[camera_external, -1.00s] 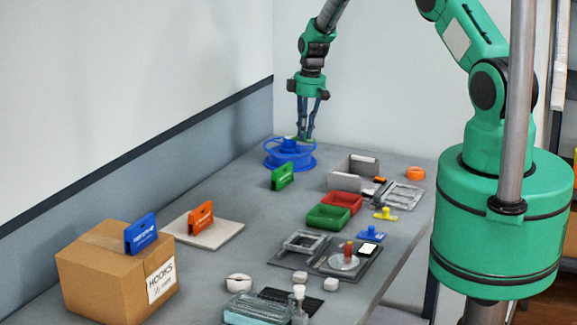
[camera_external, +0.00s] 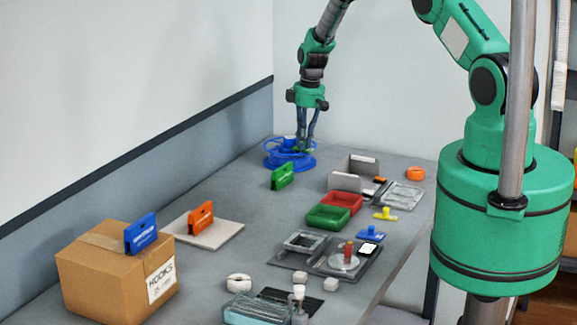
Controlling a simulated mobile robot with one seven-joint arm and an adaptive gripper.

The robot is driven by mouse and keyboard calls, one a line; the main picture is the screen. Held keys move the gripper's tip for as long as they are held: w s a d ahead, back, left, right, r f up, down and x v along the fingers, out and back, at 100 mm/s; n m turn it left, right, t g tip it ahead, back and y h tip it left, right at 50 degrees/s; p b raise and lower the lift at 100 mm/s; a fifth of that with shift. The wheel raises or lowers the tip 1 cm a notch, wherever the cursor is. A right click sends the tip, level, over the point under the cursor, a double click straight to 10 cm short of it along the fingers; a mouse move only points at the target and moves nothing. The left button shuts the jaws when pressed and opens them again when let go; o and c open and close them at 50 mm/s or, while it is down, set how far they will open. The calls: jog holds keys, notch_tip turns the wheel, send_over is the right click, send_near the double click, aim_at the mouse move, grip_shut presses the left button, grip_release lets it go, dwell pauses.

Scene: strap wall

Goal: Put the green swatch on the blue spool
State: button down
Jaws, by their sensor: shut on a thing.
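The blue spool (camera_external: 284,163) lies on its side flange-down at the far end of the table, near the wall. My gripper (camera_external: 303,147) points down over the spool's right part and is shut on the small green swatch (camera_external: 304,150). Only a little of the swatch shows between and below the fingertips. It is at the level of the spool's upper rim, right of its hub; I cannot tell whether it touches the spool.
A green clip (camera_external: 282,175) stands just in front of the spool. A grey holder (camera_external: 351,175), a red bin (camera_external: 342,200) and a green bin (camera_external: 328,217) are to the right. An orange clip (camera_external: 201,218) and a cardboard box (camera_external: 115,275) stand nearer.

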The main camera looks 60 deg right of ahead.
aim_at(307, 149)
jog(key=shift+f, duration=0.2)
jog(key=c, duration=1.7)
grip_release()
jog(key=shift+r, duration=0.2)
jog(key=shift+s+d+r+b, duration=0.1)
jog(key=shift+s+r+b, duration=0.2)
jog(key=shift+r, duration=1.7)
jog(key=shift+s+a+r+b, duration=0.1)
jog(key=shift+r+b, duration=0.3)
jog(key=shift+r, duration=1.55)
jog(key=shift+s+d+r+b, duration=0.1)
jog(key=shift+s+r+b, duration=0.2)
jog(key=shift+r, duration=1.7)
jog(key=shift+w, duration=0.1)
jog(key=shift+r, duration=0.1)
